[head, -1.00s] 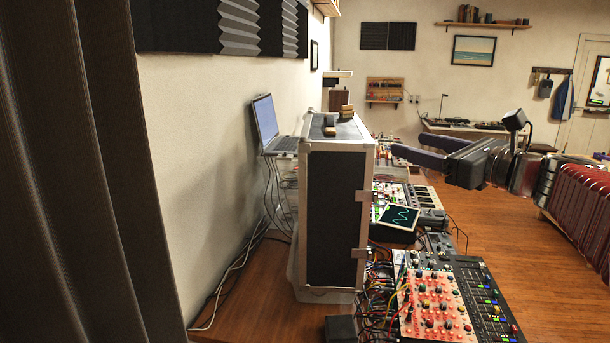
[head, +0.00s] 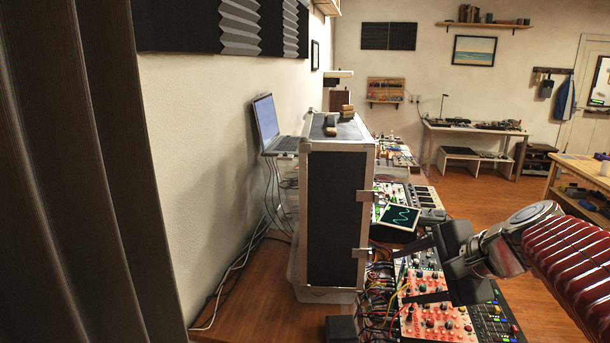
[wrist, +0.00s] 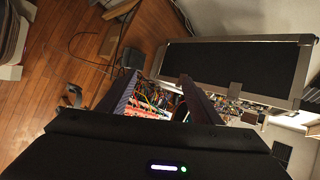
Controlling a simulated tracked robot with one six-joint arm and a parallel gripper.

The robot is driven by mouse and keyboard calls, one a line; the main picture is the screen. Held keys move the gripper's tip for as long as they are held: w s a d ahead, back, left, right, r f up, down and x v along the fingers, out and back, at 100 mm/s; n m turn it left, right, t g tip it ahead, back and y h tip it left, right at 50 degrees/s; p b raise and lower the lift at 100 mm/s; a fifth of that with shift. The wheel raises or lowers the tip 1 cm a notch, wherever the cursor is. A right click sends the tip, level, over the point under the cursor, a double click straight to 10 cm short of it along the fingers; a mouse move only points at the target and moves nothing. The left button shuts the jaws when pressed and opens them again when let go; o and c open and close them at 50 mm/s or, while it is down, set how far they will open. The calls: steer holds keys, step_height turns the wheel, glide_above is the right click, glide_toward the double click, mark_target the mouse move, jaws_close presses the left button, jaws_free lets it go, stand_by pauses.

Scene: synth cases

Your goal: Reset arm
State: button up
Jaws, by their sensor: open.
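My gripper (head: 403,273) is at the right in the head view, in front of the orange-red synth panel (head: 437,321) and the other modules at the lower right. Its two dark fingers are spread apart and point left, with nothing between them. In the wrist view my gripper (wrist: 155,66) shows both fingers apart, with patch cables and a lit panel visible between and beyond them. My red, ribbed arm reaches in from the right edge. Part of the synth gear is hidden behind the gripper. I cannot tell whether the fingers touch any cables.
A tall black flight case (head: 333,220) with metal edges stands just left of the gripper. Small objects lie on its top. A small screen with a green wave (head: 400,216) sits behind the gripper. A laptop (head: 268,125) is at the wall. Wooden floor (head: 485,200) is clear further back.

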steer(key=s+a+f+n+h, duration=0.1)
steer(key=s+f+n, duration=0.2)
steer(key=s+n, duration=0.2)
steer(key=s+a+f+n+g+h, duration=0.1)
steer(key=s+f+n+h, duration=0.1)
steer(key=s, duration=0.5)
steer(key=s+a+f+n+g+h, duration=0.1)
steer(key=s+a+f+n+h, duration=0.1)
steer(key=s+f+n, duration=0.2)
steer(key=shift+s+n, duration=1.3)
steer(key=shift+n, duration=0.5)
steer(key=shift+a, duration=0.1)
